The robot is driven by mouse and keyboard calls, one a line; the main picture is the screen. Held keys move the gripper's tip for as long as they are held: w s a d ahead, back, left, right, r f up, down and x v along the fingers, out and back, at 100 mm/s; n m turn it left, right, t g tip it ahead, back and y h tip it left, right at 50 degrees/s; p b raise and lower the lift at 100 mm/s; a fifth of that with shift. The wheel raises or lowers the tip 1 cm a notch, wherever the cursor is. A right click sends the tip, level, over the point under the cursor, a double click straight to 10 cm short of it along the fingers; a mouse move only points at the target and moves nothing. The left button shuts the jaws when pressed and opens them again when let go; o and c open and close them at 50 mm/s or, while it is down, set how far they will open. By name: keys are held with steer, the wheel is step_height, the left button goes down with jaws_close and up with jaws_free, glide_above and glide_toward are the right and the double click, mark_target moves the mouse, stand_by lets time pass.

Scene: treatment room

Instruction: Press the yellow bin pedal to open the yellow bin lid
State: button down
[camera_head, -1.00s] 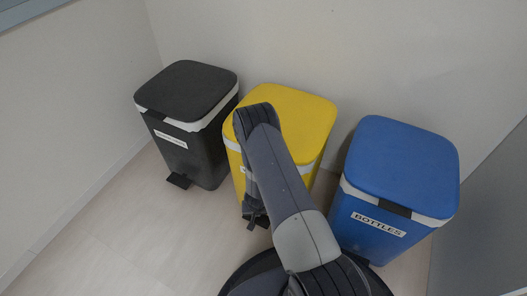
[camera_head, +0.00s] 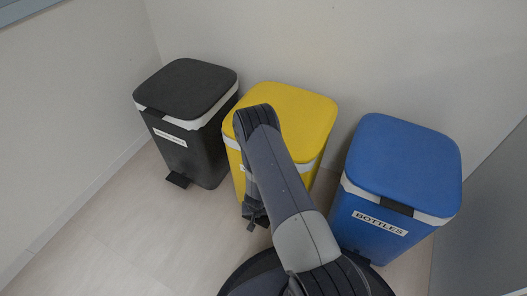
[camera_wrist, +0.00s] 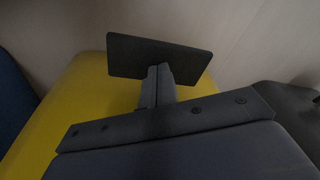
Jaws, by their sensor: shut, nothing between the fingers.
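The yellow bin (camera_head: 300,118) stands between two other bins, and its lid is shut. Its side also shows in the wrist view (camera_wrist: 85,105). The dark rectangular pedal (camera_wrist: 130,52) shows in the wrist view beside the yellow side; in the head view my arm hides it. My gripper (camera_wrist: 160,72) is shut and empty, its fingertips overlapping the pedal's near edge in the picture. I cannot tell whether they touch it. In the head view my gripper (camera_head: 252,226) is low in front of the yellow bin.
A black bin (camera_head: 187,88) with its own pedal (camera_head: 178,180) stands on the left. A blue bin (camera_head: 405,160) labelled BOTTLES stands close on the right. Walls rise behind and at the left. The floor (camera_head: 120,240) at the front left is clear.

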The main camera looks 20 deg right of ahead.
steer(key=shift+f+b, duration=1.45)
steer(key=shift+f, duration=0.6)
steer(key=shift+r, duration=0.2)
step_height(320, 180, up, 9)
steer(key=p, duration=0.9)
steer(key=shift+r, duration=0.1)
steer(key=shift+s+a, duration=0.1)
